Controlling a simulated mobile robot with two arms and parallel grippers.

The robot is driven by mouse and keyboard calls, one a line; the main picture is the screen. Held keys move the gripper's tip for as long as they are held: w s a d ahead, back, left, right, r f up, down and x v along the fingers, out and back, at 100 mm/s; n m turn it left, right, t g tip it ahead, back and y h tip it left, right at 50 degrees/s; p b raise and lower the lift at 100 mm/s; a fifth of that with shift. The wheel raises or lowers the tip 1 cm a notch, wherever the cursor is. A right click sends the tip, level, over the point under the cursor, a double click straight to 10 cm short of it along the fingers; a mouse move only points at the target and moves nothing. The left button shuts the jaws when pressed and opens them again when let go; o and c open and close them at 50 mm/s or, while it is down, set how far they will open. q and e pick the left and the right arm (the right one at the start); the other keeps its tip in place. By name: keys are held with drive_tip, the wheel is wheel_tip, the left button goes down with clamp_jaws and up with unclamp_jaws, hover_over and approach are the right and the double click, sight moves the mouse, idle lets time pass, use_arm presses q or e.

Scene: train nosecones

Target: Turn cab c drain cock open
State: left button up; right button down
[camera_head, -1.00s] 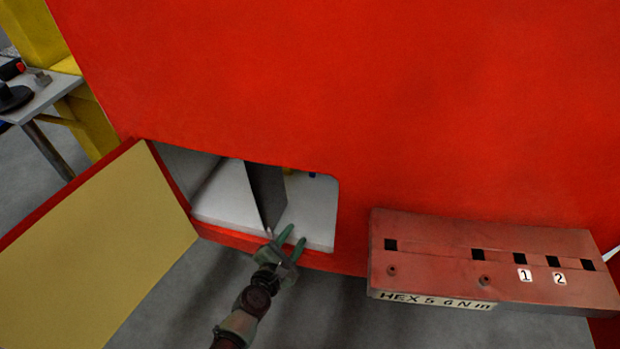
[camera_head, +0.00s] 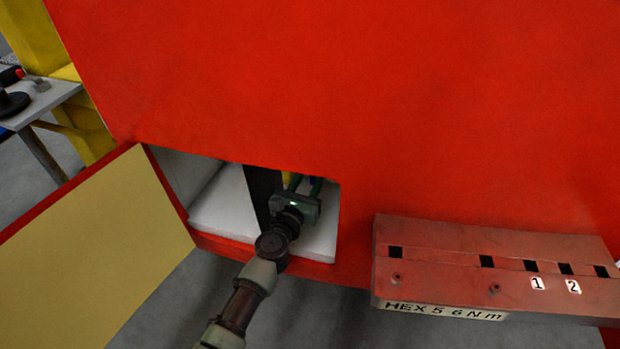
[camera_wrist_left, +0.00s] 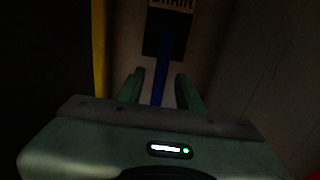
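The drain cock shows in the left wrist view as a blue lever (camera_wrist_left: 160,82) hanging below a dark block with a plate (camera_wrist_left: 171,5) that reads "DRAIN", its top cut off. My left gripper (camera_wrist_left: 160,88) has its green fingers apart, one on each side of the lever, with a gap visible on both sides. In the head view my left gripper (camera_head: 306,186) reaches inside the open hatch of the red cab (camera_head: 380,110). It hides most of the cock there. My right gripper is in neither view.
A dark divider (camera_head: 262,190) stands in the hatch just left of the gripper. A yellow upright (camera_wrist_left: 99,45) is left of the lever. The hatch door (camera_head: 95,235) hangs open at left. A red holder (camera_head: 480,265) marked "HEX 5 6 N m" is at right.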

use_arm(q)
clamp_jaws()
idle(1.4)
